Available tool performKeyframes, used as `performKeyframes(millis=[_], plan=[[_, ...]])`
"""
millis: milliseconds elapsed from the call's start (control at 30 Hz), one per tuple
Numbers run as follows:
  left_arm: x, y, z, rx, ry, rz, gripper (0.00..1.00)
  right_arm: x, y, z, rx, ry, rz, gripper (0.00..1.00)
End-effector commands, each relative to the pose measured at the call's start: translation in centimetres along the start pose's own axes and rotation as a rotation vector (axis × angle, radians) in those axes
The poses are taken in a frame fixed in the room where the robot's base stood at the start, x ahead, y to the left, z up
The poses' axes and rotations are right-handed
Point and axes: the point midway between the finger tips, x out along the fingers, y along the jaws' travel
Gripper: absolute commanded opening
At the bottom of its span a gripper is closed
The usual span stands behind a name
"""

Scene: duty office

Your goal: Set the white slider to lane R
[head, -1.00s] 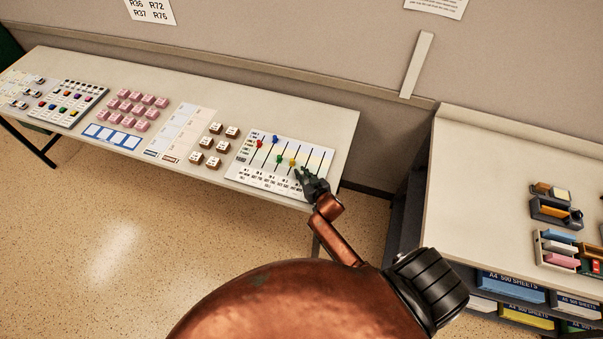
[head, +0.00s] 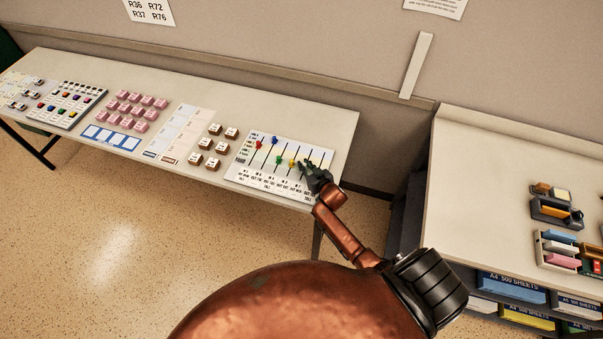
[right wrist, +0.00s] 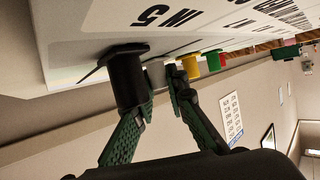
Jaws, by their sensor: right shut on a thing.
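The slider board (head: 240,178) lies at the right end of the long table, with lanes marked by dark lines. The red slider (head: 259,146), blue slider (head: 275,139), green slider (head: 278,160) and yellow slider (head: 292,163) stand on their lanes. My right gripper (head: 305,167) is over the right part of the board and hides what it holds there. In the right wrist view, its fingers (right wrist: 160,95) close around a pale knob, the white slider (right wrist: 157,75), partly hidden. A black slider (right wrist: 127,78) stands nearer the camera, beside one finger. My left gripper is out of view.
Brown-based blocks (head: 213,145), pale strips (head: 183,128) and pink blocks (head: 135,107) lie left of the board. A second table (head: 470,180) with trays stands to the right, across a gap. The wall is behind.

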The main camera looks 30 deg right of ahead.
Motion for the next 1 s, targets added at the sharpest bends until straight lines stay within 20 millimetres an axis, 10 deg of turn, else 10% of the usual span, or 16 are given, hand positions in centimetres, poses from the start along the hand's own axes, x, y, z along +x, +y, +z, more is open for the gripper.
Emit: performKeyframes(millis=[400,967,1000], plan=[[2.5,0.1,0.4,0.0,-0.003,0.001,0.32,6.0,6.5,-2.5,-0.004,0.004,0.001,0.0],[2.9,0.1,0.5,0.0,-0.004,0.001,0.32,7.0,7.8,-3.2,-0.001,0.003,0.004,0.0],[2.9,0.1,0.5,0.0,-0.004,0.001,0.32,7.0,7.8,-3.2,-0.001,0.003,0.004,0.16]])
